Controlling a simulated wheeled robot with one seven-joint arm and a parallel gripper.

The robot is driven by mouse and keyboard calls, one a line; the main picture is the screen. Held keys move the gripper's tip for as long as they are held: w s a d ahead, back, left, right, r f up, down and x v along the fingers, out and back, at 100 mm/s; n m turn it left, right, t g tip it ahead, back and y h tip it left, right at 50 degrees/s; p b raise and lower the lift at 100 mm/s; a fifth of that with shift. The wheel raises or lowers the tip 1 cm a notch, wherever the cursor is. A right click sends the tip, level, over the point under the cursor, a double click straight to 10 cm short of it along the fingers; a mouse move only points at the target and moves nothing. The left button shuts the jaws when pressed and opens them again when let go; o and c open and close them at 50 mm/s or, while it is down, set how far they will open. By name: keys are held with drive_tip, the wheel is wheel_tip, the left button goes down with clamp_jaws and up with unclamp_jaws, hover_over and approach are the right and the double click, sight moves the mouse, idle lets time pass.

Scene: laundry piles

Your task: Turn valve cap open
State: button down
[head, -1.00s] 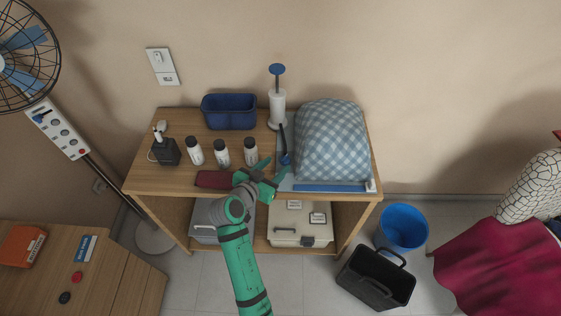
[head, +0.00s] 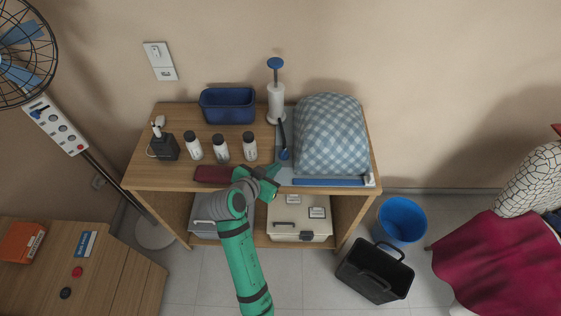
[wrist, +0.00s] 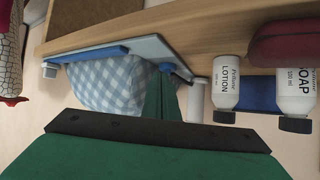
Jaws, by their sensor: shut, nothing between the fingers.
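The blue checked bundle (head: 330,135) lies on a flat pale-blue bag (head: 283,180) on the wooden shelf top. A small blue round part, which looks like the valve cap (head: 284,155), sits on the bag left of the bundle; a dark hose or stem rises from it. A white pump (head: 276,100) with a blue top stands behind. My gripper (head: 274,173) is shut and empty just in front of the cap. In the upside-down wrist view, the green fingers (wrist: 161,98) reach toward the blue cap (wrist: 166,67); I cannot tell if they touch it.
Several bottles (head: 220,150) stand left of my gripper, with a dark red case (head: 212,174) in front of them. A blue bin (head: 228,106) is at the back. A blue bar (head: 328,182) runs along the bag's front edge. Boxes (head: 300,222) sit on the lower shelf.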

sight(286, 158)
drive_tip(key=d+g+y, duration=0.1)
drive_tip(key=w+d+g+y, duration=0.1)
drive_tip(key=d, duration=0.1)
drive_tip(key=d+y, duration=0.1)
drive_tip(key=y, duration=0.1)
drive_tip(key=shift+w+d+r+g, duration=0.2)
drive_tip(key=shift+d+r+g, duration=0.2)
wheel_tip(286, 158, up, 5)
drive_tip(key=s+d+n+y, duration=0.1)
drive_tip(key=d+n+y, duration=0.1)
drive_tip(key=y, duration=0.3)
drive_tip(key=shift+g+h, duration=0.3)
drive_tip(key=shift+g, duration=0.1)
drive_tip(key=x, duration=0.9)
drive_tip(key=shift+a+f, duration=0.1)
drive_tip(key=shift+f, duration=0.1)
